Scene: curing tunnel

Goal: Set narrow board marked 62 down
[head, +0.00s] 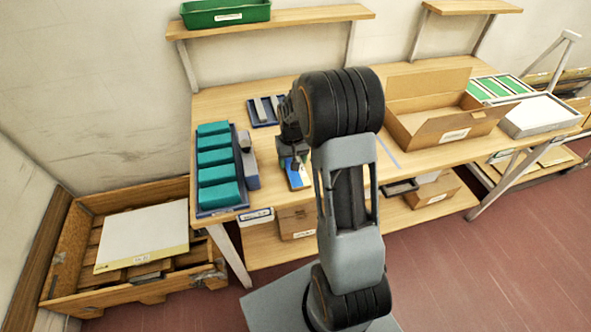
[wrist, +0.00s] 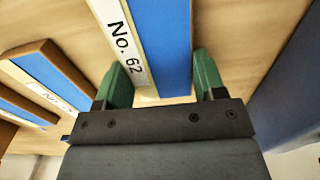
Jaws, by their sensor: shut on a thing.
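The narrow board marked "No. 62" (wrist: 160,40) has a blue face with a white label strip along its left side. In the wrist view it lies between the green fingertips of my gripper (wrist: 163,82), which is shut on it. In the head view my gripper (head: 293,152) is low over the table's front left part, with a blue-faced piece (head: 298,178) just below it. I cannot tell whether the board touches the tabletop. Two other blue-faced boards (wrist: 55,68) (wrist: 22,100) show at the left of the wrist view.
Several teal blocks (head: 216,160) stand in a blue tray (head: 222,211) at the table's left end, beside a blue-grey piece (head: 249,168). A small blue tray (head: 257,122) lies behind my gripper. An open cardboard box (head: 437,125) stands to the right. Bare tabletop (head: 217,105) shows at the back left.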

